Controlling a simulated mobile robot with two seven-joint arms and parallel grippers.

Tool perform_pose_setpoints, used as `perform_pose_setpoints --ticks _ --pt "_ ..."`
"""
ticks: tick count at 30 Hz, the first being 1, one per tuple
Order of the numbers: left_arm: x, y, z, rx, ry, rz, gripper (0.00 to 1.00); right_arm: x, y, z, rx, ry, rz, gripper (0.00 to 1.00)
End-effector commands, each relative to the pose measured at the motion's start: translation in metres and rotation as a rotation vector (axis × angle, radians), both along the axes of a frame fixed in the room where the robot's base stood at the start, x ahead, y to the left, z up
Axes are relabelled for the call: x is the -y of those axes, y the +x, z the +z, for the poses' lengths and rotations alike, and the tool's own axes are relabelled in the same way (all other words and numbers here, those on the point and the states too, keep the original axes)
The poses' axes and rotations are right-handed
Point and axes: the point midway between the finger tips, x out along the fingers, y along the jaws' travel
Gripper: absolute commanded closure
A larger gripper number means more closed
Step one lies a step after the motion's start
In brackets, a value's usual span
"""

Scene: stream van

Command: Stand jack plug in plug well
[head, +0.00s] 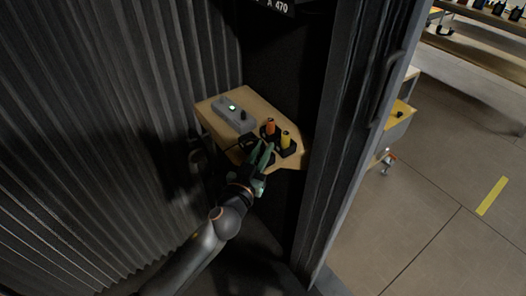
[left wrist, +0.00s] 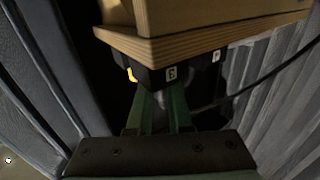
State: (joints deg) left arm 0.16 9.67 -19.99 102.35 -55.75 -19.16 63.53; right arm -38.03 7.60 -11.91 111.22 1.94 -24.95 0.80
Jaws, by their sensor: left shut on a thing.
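In the head view, my left gripper (head: 261,156) has green fingers and reaches the front edge of a small wooden shelf (head: 288,162). An orange plug (head: 270,126) and a yellow plug (head: 286,137) stand upright in black wells just beyond and to the right of the fingers. In the left wrist view, the fingers (left wrist: 160,110) are shut on a dark grey thing, taken to be the jack plug, mostly hidden between them. Black well blocks marked 3 (left wrist: 170,73) and 4 (left wrist: 215,57) lie just past the fingertips. Whether the held plug is in a well cannot be told.
A grey box (head: 234,114) with a green light and black knob sits on the shelf. A dark cable (left wrist: 275,84) runs to the right in the wrist view. A corrugated wall (head: 110,120) is at left and a door frame (head: 350,130) at right, leaving a narrow space.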

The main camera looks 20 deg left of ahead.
Motion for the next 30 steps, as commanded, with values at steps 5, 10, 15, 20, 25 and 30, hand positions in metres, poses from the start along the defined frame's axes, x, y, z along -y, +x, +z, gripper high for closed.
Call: perform_pose_setpoints --ticks 5,10,15,20,25,30 --pt "0.000 -0.002 -0.015 -0.021 0.003 0.002 1.00 -0.004 0.003 -0.003 -0.001 0.003 0.008 0.00" --pt "0.000 -0.003 -0.016 -0.026 0.002 0.002 0.69 -0.004 0.005 -0.001 0.005 0.003 0.009 0.00" --pt "0.001 -0.003 -0.013 -0.026 0.001 0.001 0.52 -0.003 0.005 0.004 0.008 0.002 0.007 0.00" --pt "0.002 -0.004 0.001 -0.027 0.001 -0.002 0.52 0.002 0.005 0.019 0.021 -0.003 -0.001 0.00" --pt "-0.002 -0.038 -0.005 -0.024 -0.002 0.000 0.52 0.009 -0.002 0.001 0.001 -0.012 -0.010 0.00" --pt "-0.004 -0.069 -0.003 -0.020 -0.002 0.000 0.52 0.006 -0.005 -0.006 -0.011 -0.010 -0.007 0.00"
